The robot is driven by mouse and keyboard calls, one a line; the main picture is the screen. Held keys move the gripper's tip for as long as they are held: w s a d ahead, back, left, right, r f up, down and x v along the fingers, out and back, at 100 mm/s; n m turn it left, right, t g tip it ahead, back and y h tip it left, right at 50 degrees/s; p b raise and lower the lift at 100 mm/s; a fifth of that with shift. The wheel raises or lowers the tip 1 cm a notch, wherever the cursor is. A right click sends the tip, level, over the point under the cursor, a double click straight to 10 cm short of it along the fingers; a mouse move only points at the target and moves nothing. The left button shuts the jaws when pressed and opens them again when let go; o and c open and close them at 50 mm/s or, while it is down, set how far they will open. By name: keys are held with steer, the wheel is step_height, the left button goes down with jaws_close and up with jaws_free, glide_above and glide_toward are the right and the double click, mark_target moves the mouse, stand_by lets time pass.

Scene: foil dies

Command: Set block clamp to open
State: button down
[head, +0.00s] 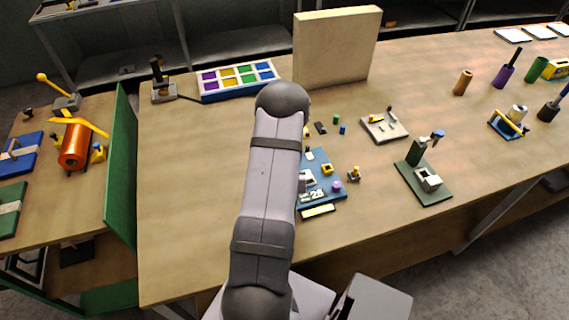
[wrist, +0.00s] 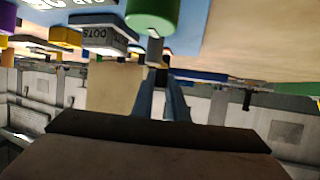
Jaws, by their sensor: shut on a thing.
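The blue board (head: 330,197) lies at the table's middle, with small yellow, purple and grey fittings, partly hidden behind my arm. In the wrist view its underside-up image shows a blue surface (wrist: 235,15), a green cylinder (wrist: 152,12) with a grey stem and a grey block marked DOTS (wrist: 100,35). My gripper (wrist: 160,82) has its fingers together on a small dark piece (wrist: 157,74) near the stem's end. In the head view my gripper is hidden behind my arm. I cannot tell for sure which fitting is the block clamp.
A dark green plate (head: 436,195) with an upright post and a pale block stands to the right. A light plate (head: 372,130) with small parts lies behind it.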

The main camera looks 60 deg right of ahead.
stand_by(0.3)
steer(key=c, duration=1.7)
jaws_free()
steer(key=shift+c, duration=0.2)
steer(key=shift+a, duration=0.1)
steer(key=shift+s+a+r+b, duration=0.2)
steer(key=shift+s+a+b, duration=0.1)
steer(key=shift+a, duration=0.2)
steer(key=v, duration=0.4)
steer(key=shift+d+r+b, duration=0.1)
steer(key=shift+r+b, duration=0.05)
steer(key=shift+b, duration=0.15)
steer(key=p, duration=0.1)
steer(key=a+p, duration=0.1)
steer(key=shift+s+r+p, duration=0.25)
steer(key=shift+r+p, duration=0.05)
steer(key=shift+s+a+p, duration=0.15)
steer(key=shift+a+p, duration=0.25)
steer(key=shift+p, duration=0.05)
